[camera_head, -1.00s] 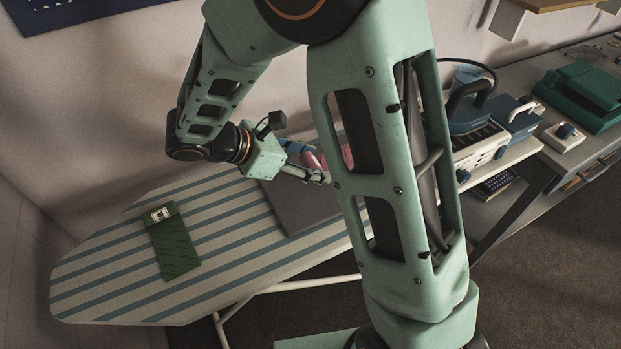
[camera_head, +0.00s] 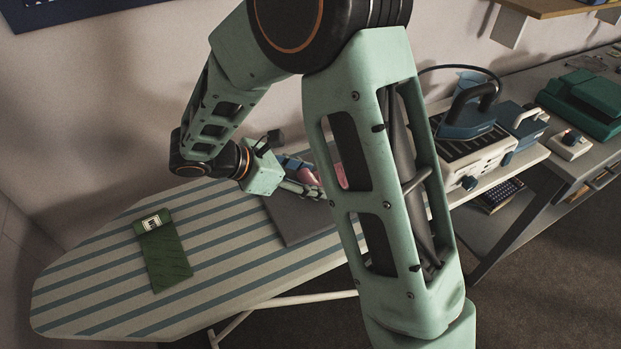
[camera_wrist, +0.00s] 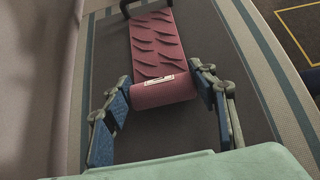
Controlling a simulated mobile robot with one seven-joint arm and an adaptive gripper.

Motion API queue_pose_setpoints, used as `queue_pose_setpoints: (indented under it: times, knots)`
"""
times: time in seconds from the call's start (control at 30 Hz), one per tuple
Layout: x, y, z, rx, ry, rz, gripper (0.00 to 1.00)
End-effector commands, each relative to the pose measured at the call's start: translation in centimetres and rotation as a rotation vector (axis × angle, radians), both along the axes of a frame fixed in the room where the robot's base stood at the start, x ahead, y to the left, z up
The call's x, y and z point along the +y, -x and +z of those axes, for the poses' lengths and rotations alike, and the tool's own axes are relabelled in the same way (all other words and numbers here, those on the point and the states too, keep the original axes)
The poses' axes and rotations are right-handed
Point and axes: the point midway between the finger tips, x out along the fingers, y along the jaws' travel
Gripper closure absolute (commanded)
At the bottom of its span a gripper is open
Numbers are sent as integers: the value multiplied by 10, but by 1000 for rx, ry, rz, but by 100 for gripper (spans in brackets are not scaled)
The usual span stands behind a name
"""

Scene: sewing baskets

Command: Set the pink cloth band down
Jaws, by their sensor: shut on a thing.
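The pink cloth band (camera_wrist: 157,45) shows in the wrist view as a flat tail with raised leaf-like marks and a rolled near end with a pale label. My gripper (camera_wrist: 165,93) is shut on the rolled end, with one blue-padded finger at each side. The tail stretches away over a dark grey pad (camera_wrist: 118,55); I cannot tell whether it touches the pad. In the head view, bits of the pink band (camera_head: 342,176) show behind and through my arm, which hides most of it. My gripper (camera_head: 312,186) is over the pad (camera_head: 290,222) there.
The pad lies on a striped ironing board (camera_head: 95,290). A green cloth band (camera_head: 166,257) with a label lies on the board's left part. An iron (camera_head: 468,118) on a pale stand is at the right, beside a desk with a green case (camera_head: 585,103).

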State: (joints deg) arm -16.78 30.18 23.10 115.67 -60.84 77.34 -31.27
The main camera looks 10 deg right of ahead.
Motion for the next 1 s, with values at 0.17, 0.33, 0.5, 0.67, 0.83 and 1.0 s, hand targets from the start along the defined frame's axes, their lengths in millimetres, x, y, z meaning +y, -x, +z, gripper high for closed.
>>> queue_pose_setpoints:
  times: [0.17,0.33,0.5,0.67,0.83,1.0]
  knots:
    - [0,0,-3,0,0,0,36]
    - [0,0,-2,1,0,-1,30]
    - [0,0,-2,0,0,0,30]
    - [7,2,7,-2,-1,1,30]
    - [33,9,28,-3,-2,3,30]
    - [61,19,51,-3,-2,1,30]
